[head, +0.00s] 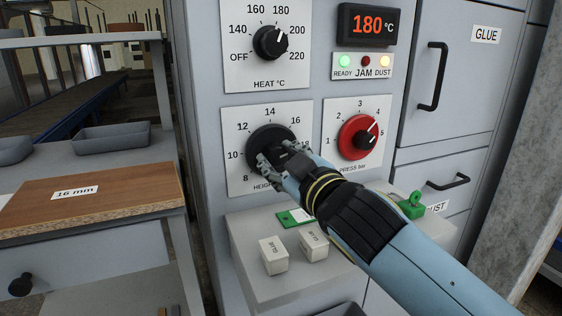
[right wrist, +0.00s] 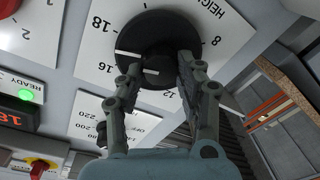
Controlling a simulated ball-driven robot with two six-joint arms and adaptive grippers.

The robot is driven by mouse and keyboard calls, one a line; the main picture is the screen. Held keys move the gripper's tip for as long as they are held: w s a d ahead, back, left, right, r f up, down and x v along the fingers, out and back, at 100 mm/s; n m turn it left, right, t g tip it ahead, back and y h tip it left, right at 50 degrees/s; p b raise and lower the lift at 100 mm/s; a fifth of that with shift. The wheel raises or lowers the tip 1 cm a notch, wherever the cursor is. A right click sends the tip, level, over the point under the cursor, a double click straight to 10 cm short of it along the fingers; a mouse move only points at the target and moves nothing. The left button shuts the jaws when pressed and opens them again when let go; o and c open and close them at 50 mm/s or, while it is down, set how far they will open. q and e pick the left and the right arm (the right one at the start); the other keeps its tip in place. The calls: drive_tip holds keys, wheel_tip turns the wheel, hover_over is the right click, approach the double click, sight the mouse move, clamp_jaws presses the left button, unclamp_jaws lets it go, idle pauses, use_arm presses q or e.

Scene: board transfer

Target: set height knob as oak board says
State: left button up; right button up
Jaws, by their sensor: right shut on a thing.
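The black height knob (head: 265,138) is on a white plate marked 8 to 18, partly hidden behind my right gripper (head: 273,154). In the right wrist view, turned upside down, the fingers (right wrist: 158,70) are shut on the grip of the height knob (right wrist: 155,28), one on each side. A white line on the knob points left there, towards the side between 16 and 18; the exact reading is hard to tell. A brown wooden board (head: 120,203) with a label reading "16 mm" (head: 75,192) lies on the bench at the left. My left gripper is not in view.
The heat knob (head: 270,42) is above, the red press knob (head: 360,137) to the right. The display (head: 368,25) reads 180 °C; the green and yellow lamps are lit.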

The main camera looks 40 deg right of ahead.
drive_tip(key=shift+f, duration=0.15)
drive_tip(key=o, duration=1.1)
drive_tip(key=shift+o, duration=0.2)
drive_tip(key=s, duration=0.4)
drive_tip(key=s+a, duration=0.1)
drive_tip(key=s, duration=0.3)
drive_tip(key=s+a, duration=0.1)
drive_tip(key=s, duration=0.3)
drive_tip(key=shift+w, duration=0.1)
